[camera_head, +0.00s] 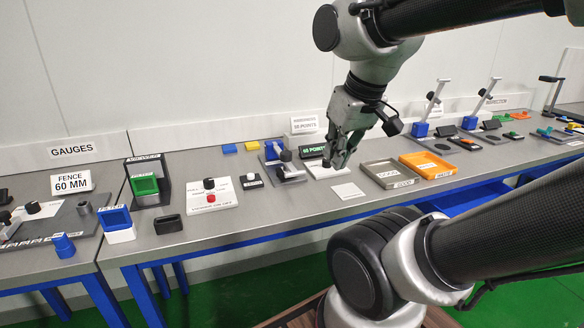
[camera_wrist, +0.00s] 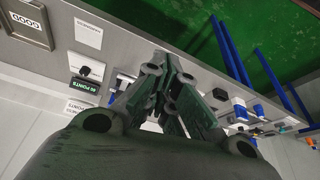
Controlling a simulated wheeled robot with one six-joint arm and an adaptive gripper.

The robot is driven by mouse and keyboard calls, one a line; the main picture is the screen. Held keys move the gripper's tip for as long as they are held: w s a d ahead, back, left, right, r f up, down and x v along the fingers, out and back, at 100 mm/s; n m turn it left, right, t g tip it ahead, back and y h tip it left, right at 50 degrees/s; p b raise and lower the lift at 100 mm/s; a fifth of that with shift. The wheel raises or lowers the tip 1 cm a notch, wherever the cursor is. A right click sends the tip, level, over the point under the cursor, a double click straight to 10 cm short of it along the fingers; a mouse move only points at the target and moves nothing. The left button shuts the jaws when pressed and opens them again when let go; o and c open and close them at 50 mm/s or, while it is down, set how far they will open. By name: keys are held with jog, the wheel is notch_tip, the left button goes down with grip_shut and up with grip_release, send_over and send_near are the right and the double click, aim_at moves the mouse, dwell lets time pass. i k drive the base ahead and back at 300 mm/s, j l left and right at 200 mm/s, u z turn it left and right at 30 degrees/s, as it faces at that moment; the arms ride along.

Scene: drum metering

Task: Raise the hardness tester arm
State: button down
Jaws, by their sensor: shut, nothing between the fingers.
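The hardness tester (camera_head: 284,172) stands on the bench in the head view, with a grey base, a blue part and a dark arm. Whether that arm is up or down is too small to tell. A small green-lettered display (camera_head: 313,151) reading in points stands behind it and also shows in the wrist view (camera_wrist: 85,90). My gripper (camera_head: 337,162) is shut and empty, just right of the tester, above a white block (camera_head: 322,172). In the wrist view my gripper (camera_wrist: 168,62) points at the bench and its fingers hide part of what lies beyond.
A grey tray (camera_head: 391,184) and an orange tray (camera_head: 428,176) stand to the right. A flat white card (camera_head: 348,191) lies near the front.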

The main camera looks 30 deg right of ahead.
aim_at(286, 156)
jog(key=l+z, duration=0.3)
jog(key=l, duration=0.2)
jog(key=i+l+z, duration=0.1)
jog(key=l+z, duration=0.15)
jog(key=l, duration=0.2)
jog(key=i+l+z, duration=0.15)
jog(key=l+z, duration=0.15)
jog(key=l, duration=0.2)
